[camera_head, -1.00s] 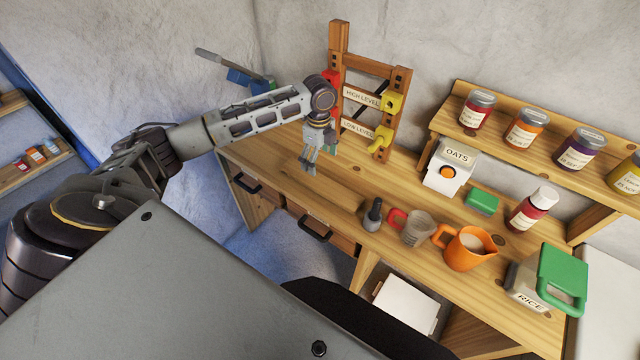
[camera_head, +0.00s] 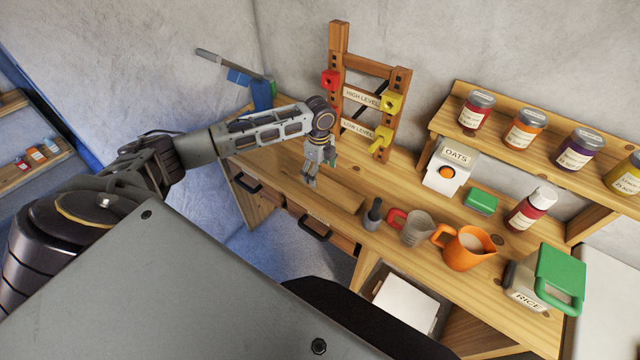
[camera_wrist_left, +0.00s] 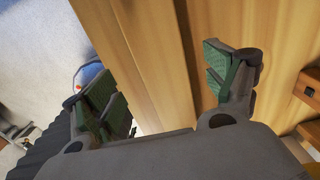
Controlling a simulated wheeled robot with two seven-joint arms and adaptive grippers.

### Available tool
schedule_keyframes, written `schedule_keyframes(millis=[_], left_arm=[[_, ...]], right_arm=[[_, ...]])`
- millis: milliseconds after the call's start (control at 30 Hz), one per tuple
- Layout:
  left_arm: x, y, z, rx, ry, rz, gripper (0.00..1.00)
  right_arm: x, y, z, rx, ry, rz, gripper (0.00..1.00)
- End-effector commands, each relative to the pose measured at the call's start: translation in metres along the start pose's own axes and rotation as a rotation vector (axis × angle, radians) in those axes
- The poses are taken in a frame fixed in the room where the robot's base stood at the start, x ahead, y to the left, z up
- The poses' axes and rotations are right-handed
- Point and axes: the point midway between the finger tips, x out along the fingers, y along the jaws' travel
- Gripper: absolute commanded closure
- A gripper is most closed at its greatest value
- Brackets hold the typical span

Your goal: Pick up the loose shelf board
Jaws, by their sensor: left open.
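The loose shelf board (camera_head: 343,193) is a long, pale wooden plank lying on the workbench, close to its front edge. It also shows in the left wrist view (camera_wrist_left: 140,45) as a plank running up and away from my fingers. My left gripper (camera_head: 310,182) is over the board, pointing down, and hides part of it. In the left wrist view my left gripper (camera_wrist_left: 170,95) is open, with one green-padded finger toward each side of the board. I cannot tell whether either finger touches it. My right gripper is not in view.
A wooden frame with level signs (camera_head: 365,100) stands behind my left gripper. A grey pestle-like item (camera_head: 373,215), a clear measuring jug (camera_head: 415,230) and an orange jug (camera_head: 468,248) stand right of the board. Drawer handles (camera_head: 314,228) stick out in front.

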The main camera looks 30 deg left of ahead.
Motion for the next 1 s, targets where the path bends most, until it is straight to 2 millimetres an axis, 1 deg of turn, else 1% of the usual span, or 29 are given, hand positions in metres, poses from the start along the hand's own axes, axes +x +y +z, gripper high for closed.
schedule_keyframes(millis=[200,400,567,933,967,1000], left_arm=[[0.022,0.0,-0.002,0.001,0.0,0.002,0.14],[0.041,0.0,-0.002,0.001,0.0,0.001,0.14],[0.046,-0.001,-0.002,0.0,0.0,0.0,0.14],[0.046,0.0,-0.002,0.0,-0.001,0.0,0.14],[0.046,0.0,-0.002,0.0,-0.001,0.0,0.16],[0.045,0.0,-0.002,0.0,-0.001,0.0,0.21]], right_arm=[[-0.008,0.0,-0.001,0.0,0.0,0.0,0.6],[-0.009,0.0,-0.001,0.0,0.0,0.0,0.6],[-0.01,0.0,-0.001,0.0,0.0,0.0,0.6],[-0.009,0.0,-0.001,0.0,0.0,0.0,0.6],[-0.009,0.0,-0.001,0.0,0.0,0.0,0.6],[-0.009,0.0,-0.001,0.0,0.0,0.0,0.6]])
